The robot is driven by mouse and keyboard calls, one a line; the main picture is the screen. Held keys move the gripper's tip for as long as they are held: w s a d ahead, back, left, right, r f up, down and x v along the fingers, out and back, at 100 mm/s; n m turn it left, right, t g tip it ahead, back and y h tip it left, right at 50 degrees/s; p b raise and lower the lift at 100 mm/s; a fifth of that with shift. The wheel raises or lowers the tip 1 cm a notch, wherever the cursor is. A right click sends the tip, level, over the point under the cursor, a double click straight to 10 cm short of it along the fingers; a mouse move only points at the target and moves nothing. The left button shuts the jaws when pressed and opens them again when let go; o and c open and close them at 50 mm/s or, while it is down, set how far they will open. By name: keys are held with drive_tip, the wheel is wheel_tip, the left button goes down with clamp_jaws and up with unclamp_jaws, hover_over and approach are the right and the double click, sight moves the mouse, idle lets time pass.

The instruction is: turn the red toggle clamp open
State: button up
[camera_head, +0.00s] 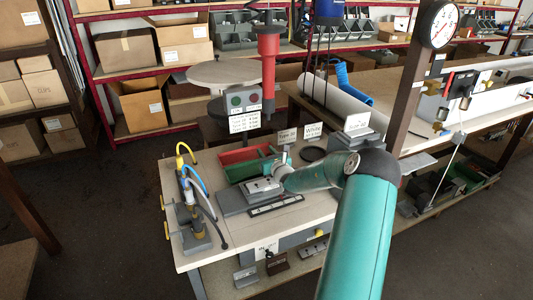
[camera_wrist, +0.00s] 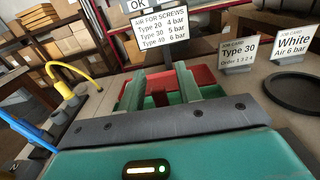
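I cannot make out a red toggle clamp for certain in either view. In the head view, a red upright part with a wide cap (camera_head: 268,60) stands beside the button box; I cannot tell whether it is a clamp. A grey fixture (camera_head: 262,188) lies on the bench in front of the bins, close to my gripper, and its details are too small to read. In the head view my arm reaches in from the lower right and partly hides the bench.
A red bin (camera_wrist: 197,76) and a green bin (camera_head: 243,171) lie beyond my gripper. Hoses (camera_head: 190,175) stand at the bench's left edge. Sign cards (camera_wrist: 238,54) and a black disc (camera_wrist: 296,90) are at the right.

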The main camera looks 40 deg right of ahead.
clamp_jaws()
